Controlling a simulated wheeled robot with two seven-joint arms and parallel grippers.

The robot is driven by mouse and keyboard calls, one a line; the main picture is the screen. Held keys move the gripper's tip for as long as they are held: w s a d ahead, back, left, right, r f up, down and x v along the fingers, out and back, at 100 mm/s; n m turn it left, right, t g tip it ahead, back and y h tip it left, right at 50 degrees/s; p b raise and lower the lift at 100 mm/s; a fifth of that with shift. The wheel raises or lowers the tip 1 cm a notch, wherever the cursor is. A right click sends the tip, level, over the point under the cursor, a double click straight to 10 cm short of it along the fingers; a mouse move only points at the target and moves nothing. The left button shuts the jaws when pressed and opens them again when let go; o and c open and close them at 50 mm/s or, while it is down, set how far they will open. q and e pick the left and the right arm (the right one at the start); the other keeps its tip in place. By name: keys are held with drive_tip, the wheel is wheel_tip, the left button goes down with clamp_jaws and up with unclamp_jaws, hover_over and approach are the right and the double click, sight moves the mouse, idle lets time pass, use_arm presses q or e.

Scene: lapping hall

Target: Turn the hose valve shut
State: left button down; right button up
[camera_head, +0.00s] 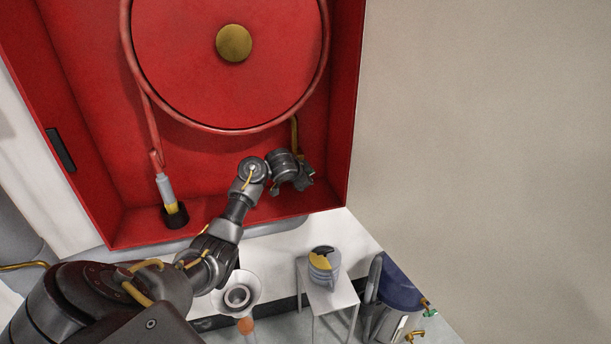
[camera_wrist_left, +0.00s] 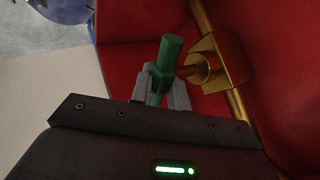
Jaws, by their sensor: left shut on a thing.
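The hose valve shows in the left wrist view as a brass body (camera_wrist_left: 208,68) on a brass pipe, with a green handle (camera_wrist_left: 170,50) beside it. My left gripper (camera_wrist_left: 162,92) is shut on the green handle, one finger on each side, and the handle's rounded end sticks out past the fingers. In the head view my left gripper (camera_head: 304,180) is at the lower right inside the red cabinet, below the brass pipe (camera_head: 295,135). There the gripper and wrist hide the valve. My right gripper is in neither view.
The red cabinet (camera_head: 85,120) holds a hose reel (camera_head: 185,60) and a hose nozzle (camera_head: 166,188) at lower left. Its right wall is close to my gripper. Below stand a small white stand (camera_head: 335,297) with a grey and yellow container (camera_head: 323,264), and a blue vessel (camera_head: 397,285).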

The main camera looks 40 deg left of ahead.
use_arm(q)
drive_tip(key=g, duration=0.1)
drive_tip(key=m+g+y, duration=0.1)
drive_tip(key=shift+f+g+y, duration=0.2)
drive_tip(key=shift+g+y, duration=0.1)
drive_tip(key=shift+f+m+g+y, duration=0.15)
drive_tip(key=shift+m+g+y, duration=0.3)
drive_tip(key=shift+g, duration=0.55)
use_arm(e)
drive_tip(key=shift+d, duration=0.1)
use_arm(q)
drive_tip(key=shift+f, duration=0.1)
drive_tip(key=c, duration=1.4)
unclamp_jaws()
drive_tip(key=shift+w, duration=0.1)
